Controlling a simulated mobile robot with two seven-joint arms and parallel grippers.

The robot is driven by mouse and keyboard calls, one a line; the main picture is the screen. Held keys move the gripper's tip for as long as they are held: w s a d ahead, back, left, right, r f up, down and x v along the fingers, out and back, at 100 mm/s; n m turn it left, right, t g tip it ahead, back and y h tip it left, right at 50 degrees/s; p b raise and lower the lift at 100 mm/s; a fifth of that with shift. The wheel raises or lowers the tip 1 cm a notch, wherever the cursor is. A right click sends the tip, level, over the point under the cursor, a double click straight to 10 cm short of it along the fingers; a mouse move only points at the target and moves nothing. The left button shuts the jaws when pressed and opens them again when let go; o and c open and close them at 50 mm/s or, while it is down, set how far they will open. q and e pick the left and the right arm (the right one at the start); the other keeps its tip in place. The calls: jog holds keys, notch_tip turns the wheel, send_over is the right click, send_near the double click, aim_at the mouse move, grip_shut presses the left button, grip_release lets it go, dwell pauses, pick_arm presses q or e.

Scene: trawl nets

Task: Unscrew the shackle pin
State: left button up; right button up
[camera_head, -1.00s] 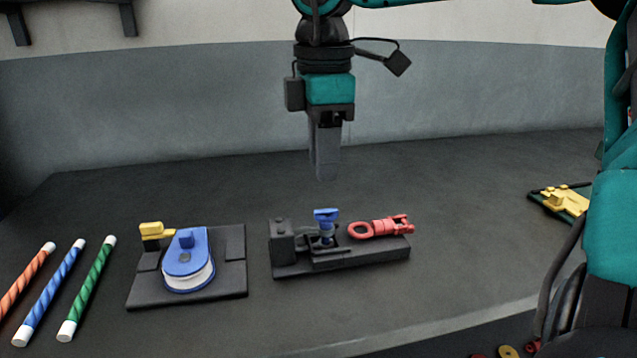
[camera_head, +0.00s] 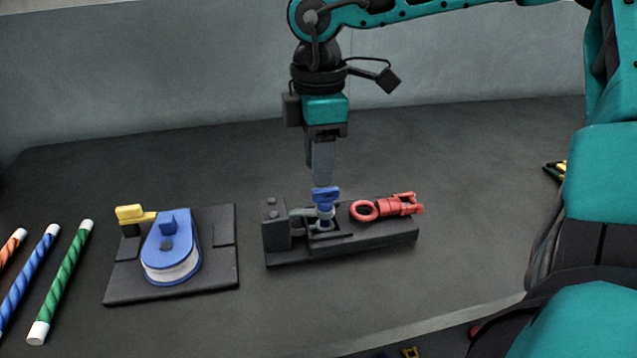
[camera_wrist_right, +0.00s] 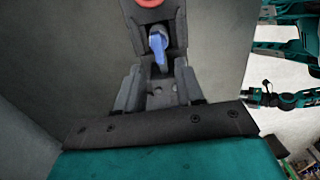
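The shackle pin has a blue flat head (camera_head: 326,194) and stands upright in the shackle (camera_head: 306,213), which sits in a black fixture block (camera_head: 350,248). My right gripper (camera_head: 322,181) points straight down just above and behind the blue head. In the right wrist view, its two fingers (camera_wrist_right: 157,75) are apart, with the blue pin head (camera_wrist_right: 158,45) showing in line with the gap between them. Whether the fingers touch the head cannot be told. My left gripper is not in view.
A red swivel piece (camera_head: 392,207) lies on the right part of the fixture. Several striped rods (camera_head: 62,280) lie further left. The table behind is clear.

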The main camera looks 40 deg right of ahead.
aim_at(319, 191)
jog(key=shift+f, duration=2.15)
jog(key=shift+c, duration=0.2)
grip_shut()
